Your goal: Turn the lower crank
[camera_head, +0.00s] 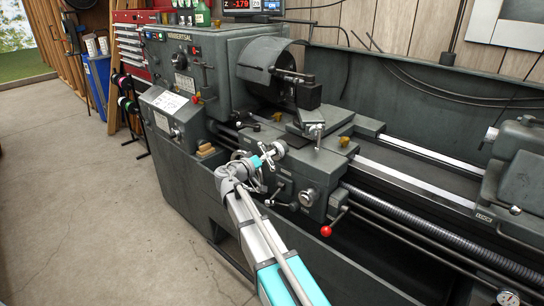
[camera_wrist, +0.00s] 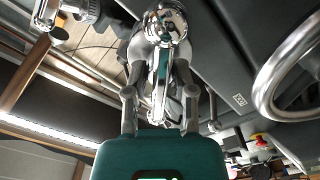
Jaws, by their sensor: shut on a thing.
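The lower crank is a polished chrome crank on the front of the lathe carriage. In the wrist view its chrome arm and rounded hub (camera_wrist: 166,28) lie between the grey fingers of my gripper (camera_wrist: 160,62), which are shut on it. In the head view my gripper (camera_head: 262,162) is at the left part of the carriage front and covers part of the crank. Another chrome crank (camera_wrist: 48,16) shows at the upper left of the wrist view, apart from my fingers. The exact finger contact is partly hidden.
A large chrome handwheel (camera_wrist: 287,75) stands to the right in the wrist view. A red-knobbed lever (camera_head: 326,230) hangs from the carriage right of my gripper. The lathe headstock (camera_head: 215,55) rises behind. Concrete floor (camera_head: 75,190) is open on the left.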

